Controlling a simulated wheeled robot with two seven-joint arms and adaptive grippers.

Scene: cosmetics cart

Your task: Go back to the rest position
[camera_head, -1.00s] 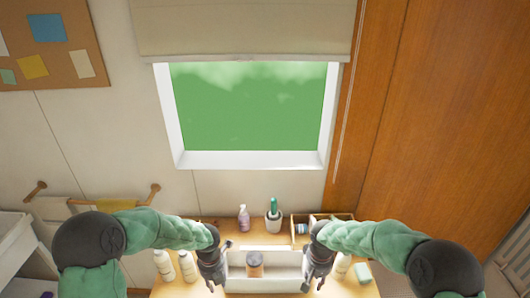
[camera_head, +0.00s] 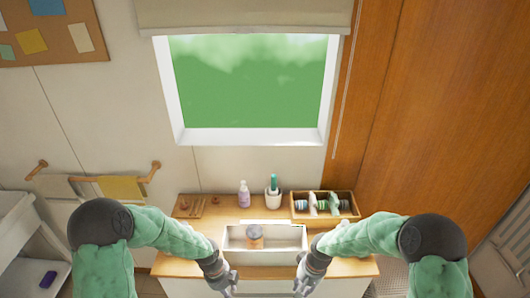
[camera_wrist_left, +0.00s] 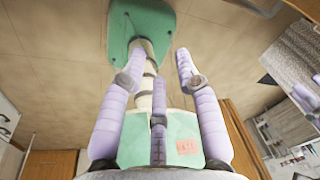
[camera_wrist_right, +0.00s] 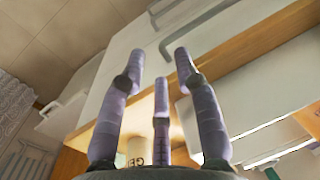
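My left gripper (camera_head: 229,287) is at the bottom of the head view, in front of the left part of the white box and clear of it. In the left wrist view its fingers (camera_wrist_left: 156,72) are spread with nothing between them. My right gripper (camera_head: 304,288) is in front of the box's right end. In the right wrist view its fingers (camera_wrist_right: 156,70) are spread and empty. The white box (camera_head: 284,255) stands on the wooden cart top (camera_head: 180,267). An amber jar with a grey lid (camera_head: 254,237) stands inside the box, on the left.
Behind the box stand a purple pump bottle (camera_head: 244,194), a white cup (camera_head: 273,198) holding a green item, and a wooden divided tray (camera_head: 324,205). A cream bottle with lettering (camera_wrist_right: 136,151) shows low in the right wrist view. My forearms cover both cart sides.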

